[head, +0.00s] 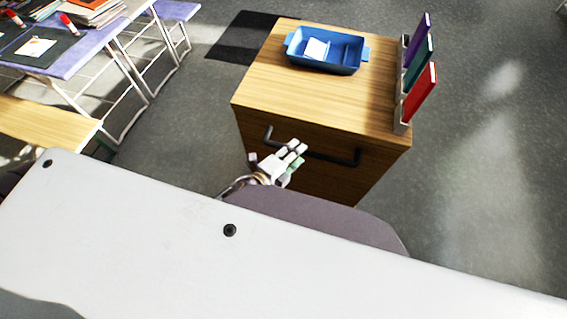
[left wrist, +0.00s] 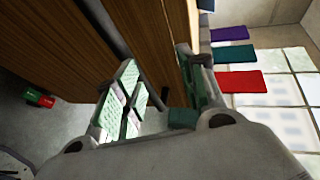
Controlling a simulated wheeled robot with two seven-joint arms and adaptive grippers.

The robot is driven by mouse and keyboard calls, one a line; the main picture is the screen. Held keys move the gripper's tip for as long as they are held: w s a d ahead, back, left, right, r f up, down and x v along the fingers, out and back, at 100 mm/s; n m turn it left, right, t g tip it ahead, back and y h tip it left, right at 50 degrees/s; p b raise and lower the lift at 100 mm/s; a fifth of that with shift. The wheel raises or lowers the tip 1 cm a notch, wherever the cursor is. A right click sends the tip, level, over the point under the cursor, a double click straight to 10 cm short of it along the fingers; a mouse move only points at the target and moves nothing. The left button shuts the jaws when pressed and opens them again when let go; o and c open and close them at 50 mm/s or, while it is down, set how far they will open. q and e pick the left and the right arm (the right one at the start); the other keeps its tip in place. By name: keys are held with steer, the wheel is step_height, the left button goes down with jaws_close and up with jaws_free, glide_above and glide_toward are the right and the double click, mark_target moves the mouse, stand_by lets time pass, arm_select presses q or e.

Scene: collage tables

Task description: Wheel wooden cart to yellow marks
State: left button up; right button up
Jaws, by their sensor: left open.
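The wooden cart (head: 262,90) stands ahead of me, with a light wood top and a dark bar handle (head: 335,158) across its near face. My left gripper (head: 292,153) is open at this handle, in front of its left half, and hides part of the bar. In the left wrist view my left gripper (left wrist: 160,85) has its two fingers spread beside the cart's brown panel (left wrist: 60,50). I cannot tell whether the bar lies between the fingers. No yellow marks show. My right gripper is not in view.
A blue tray (head: 346,68) holding something white sits on the cart. A rack with purple, teal and red (head: 420,92) upright items stands at its right edge. Purple-topped tables (head: 88,55) stand left. A black floor patch (head: 232,48) lies behind the cart. Floor to the right is clear.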

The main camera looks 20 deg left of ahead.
arm_select(q)
steer(key=shift+f+v, duration=0.15)
steer(key=shift+v, duration=1.15)
steer(key=shift+f+v, duration=0.1)
steer(key=shift+v, duration=1.2)
